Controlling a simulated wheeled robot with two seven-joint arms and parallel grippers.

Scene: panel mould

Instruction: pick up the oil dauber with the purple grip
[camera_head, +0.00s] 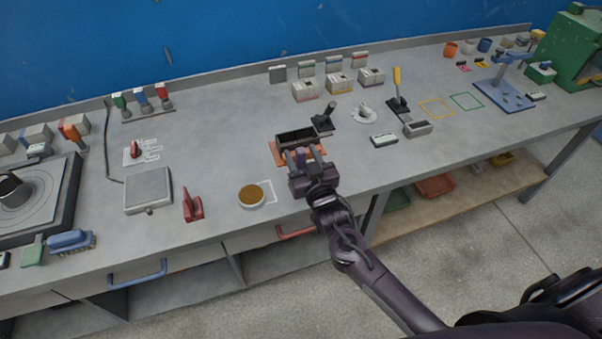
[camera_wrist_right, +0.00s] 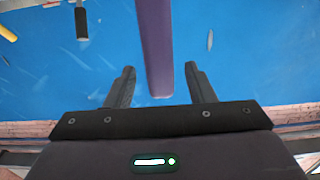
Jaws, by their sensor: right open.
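The oil dauber's purple grip (camera_wrist_right: 154,45) runs between the two fingers of my right gripper (camera_wrist_right: 161,88) in the right wrist view, with clear room on both sides and no finger visibly closed on it. In the head view the purple grip (camera_head: 301,157) shows as a short piece between the fingers of my right gripper (camera_head: 303,156). My right gripper is open, just in front of the dark mould box. The dauber's head is hidden. My left gripper is not in view.
The dark open mould box (camera_head: 297,138) sits on an orange-brown plate (camera_head: 284,154). A bowl of amber liquid (camera_head: 252,195) and a red upright tool (camera_head: 192,206) stand at left. A black-based handle (camera_head: 324,122) stands behind the box. The bench front is mostly clear on the right.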

